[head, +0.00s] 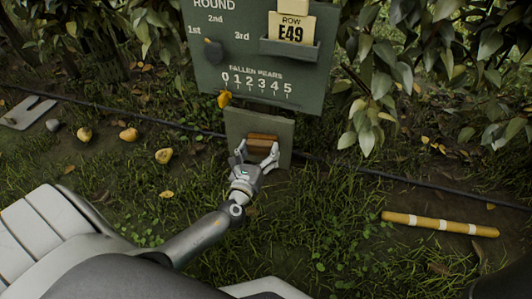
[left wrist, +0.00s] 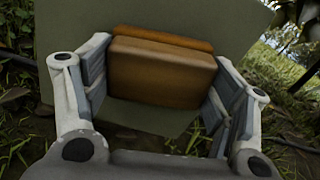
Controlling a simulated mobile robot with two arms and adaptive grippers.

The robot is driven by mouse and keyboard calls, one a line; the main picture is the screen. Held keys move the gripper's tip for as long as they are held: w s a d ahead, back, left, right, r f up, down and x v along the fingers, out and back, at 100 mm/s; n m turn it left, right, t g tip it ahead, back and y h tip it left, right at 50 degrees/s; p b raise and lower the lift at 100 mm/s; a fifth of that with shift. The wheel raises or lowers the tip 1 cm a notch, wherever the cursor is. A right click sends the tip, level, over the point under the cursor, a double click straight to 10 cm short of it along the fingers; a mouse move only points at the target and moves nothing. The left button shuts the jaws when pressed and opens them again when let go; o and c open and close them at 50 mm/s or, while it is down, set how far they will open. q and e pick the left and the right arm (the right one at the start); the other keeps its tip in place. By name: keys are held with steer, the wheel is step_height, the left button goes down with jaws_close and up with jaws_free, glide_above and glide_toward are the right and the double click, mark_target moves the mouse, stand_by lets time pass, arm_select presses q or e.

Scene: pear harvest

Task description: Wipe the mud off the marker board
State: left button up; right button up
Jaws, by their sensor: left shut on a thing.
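The marker board (head: 216,76) is a dark green panel with white lettering, a 0 to 5 scale and a pear-shaped marker (head: 224,99) near the 0. Below it is a smaller grey-green plate (head: 282,129), which also shows in the left wrist view (left wrist: 235,22). My left gripper (head: 259,157) is shut on a brown block (head: 262,139), held in front of the lower plate. In the left wrist view the block (left wrist: 160,72) sits between the two fingers. I cannot tell whether it touches the plate. No clear mud shows on the visible faces. My right gripper is not in view.
A ROW E49 card (head: 294,28) stands in a holder on the board. Several yellow pears (head: 128,134) lie on the grass at left. A yellow banded stick (head: 440,224) lies at right. A dark hose (head: 400,178) crosses the ground. Leafy branches hang on the right.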

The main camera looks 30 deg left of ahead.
arm_select(q)
steer(key=shift+w+a+r, duration=0.1)
steer(key=shift+a+r, duration=0.25)
steer(key=shift+a, duration=0.05)
steer(key=shift+v, duration=2.3)
steer(key=shift+s+d+f, duration=0.2)
steer(key=shift+s+d, duration=0.25)
steer(key=shift+s, duration=0.3)
steer(key=v, duration=0.3)
steer(key=shift+p, duration=0.3)
